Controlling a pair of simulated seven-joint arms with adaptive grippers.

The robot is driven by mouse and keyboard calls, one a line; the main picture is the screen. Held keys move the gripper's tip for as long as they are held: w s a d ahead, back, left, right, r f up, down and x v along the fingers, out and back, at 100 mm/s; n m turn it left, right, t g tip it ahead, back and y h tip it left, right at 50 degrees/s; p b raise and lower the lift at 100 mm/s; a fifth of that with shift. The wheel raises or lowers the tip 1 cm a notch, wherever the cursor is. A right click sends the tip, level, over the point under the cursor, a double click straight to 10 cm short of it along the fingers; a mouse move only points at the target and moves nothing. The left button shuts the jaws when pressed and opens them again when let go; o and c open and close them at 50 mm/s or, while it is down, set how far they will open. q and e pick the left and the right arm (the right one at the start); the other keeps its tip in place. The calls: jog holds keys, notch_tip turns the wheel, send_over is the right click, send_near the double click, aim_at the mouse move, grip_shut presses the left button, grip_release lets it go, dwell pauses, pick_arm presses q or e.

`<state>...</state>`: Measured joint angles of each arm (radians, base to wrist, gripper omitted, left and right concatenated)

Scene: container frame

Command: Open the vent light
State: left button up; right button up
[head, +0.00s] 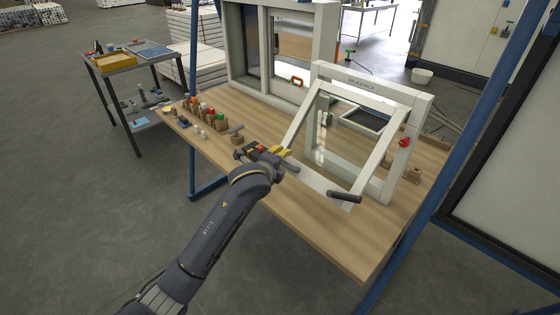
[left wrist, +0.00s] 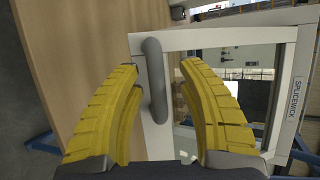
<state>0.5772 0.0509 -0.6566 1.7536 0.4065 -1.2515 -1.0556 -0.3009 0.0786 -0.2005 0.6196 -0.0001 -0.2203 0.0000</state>
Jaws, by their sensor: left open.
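The vent light is a white sash (head: 369,172) in a white frame (head: 418,140) on the workbench. The sash is tilted out, its lower edge away from the frame. A dark grey bar handle (head: 345,196) sits at the lower right of the sash. My left gripper (head: 284,151) is at the sash's lower left, apart from that handle. In the left wrist view, the yellow fingers (left wrist: 160,75) are spread, and the grey handle (left wrist: 154,85) appears in line between them. Contact between fingers and sash cannot be told. My right gripper is not in view.
The wooden workbench (head: 230,172) holds several small coloured parts at its left. A larger window frame (head: 262,50) stands behind, with an orange handle (head: 296,81). A red part (head: 404,142) is on the vent frame's right side. Blue posts flank the bench; its front right is clear.

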pick_arm(q)
jog(key=v, duration=1.2)
dwell(0.5)
